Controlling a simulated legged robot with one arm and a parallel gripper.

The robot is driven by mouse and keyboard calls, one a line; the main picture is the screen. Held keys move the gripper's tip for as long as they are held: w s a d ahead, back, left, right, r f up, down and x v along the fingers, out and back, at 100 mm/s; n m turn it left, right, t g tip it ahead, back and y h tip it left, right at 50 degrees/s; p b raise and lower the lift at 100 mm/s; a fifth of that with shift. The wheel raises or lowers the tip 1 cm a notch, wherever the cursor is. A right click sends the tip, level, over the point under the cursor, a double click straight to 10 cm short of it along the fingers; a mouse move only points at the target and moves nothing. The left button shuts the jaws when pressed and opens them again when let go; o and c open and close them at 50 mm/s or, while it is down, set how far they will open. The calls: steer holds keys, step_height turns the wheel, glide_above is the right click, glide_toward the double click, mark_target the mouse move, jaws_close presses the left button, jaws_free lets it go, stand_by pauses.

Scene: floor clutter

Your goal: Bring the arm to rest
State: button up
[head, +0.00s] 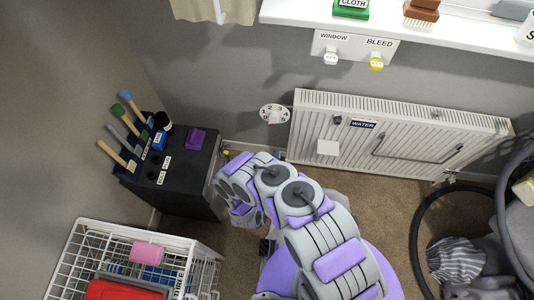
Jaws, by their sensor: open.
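My grey and purple arm (322,240) rises from the lower middle of the head view. It bends at the joints near the radiator and folds back down on the left. My gripper (265,246) seems to be the small dark part below the folded wrist, close to my purple body. It is open, and I see nothing held in it. Its fingers are small and partly hidden by the arm.
A black cabinet (190,185) with brushes and a purple block (196,135) stands left of my arm. A white wire basket (75,240) is at lower left. A white radiator (400,135) lines the wall. A dark hose (418,235) and grey bag lie at right.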

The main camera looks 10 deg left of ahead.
steer(key=w+r+m+g+h, duration=0.1)
steer(key=w+r+m+g, duration=0.35)
steer(key=w+r, duration=0.65)
steer(key=d+r+m+g+y, duration=0.1)
steer(key=d+r+g, duration=0.4)
steer(key=r, duration=0.8)
steer(key=s+d+r+g+y, duration=0.1)
steer(key=s+d+r+g, duration=0.35)
steer(key=s+r, duration=0.75)
steer(key=s+d+r+g, duration=0.3)
steer(key=s+d+r, duration=0.4)
steer(key=s, duration=0.9)
steer(key=s+d+r+g, duration=0.1)
steer(key=s+r, duration=0.1)
steer(key=s, duration=0.6)
steer(key=s+d+r+m+g, duration=0.1)
steer(key=s+d+r, duration=0.1)
steer(key=s, duration=0.5)
steer(key=shift+s+d+r+g, duration=0.3)
steer(key=shift+s+r+g, duration=0.1)
steer(key=shift+r, duration=0.05)
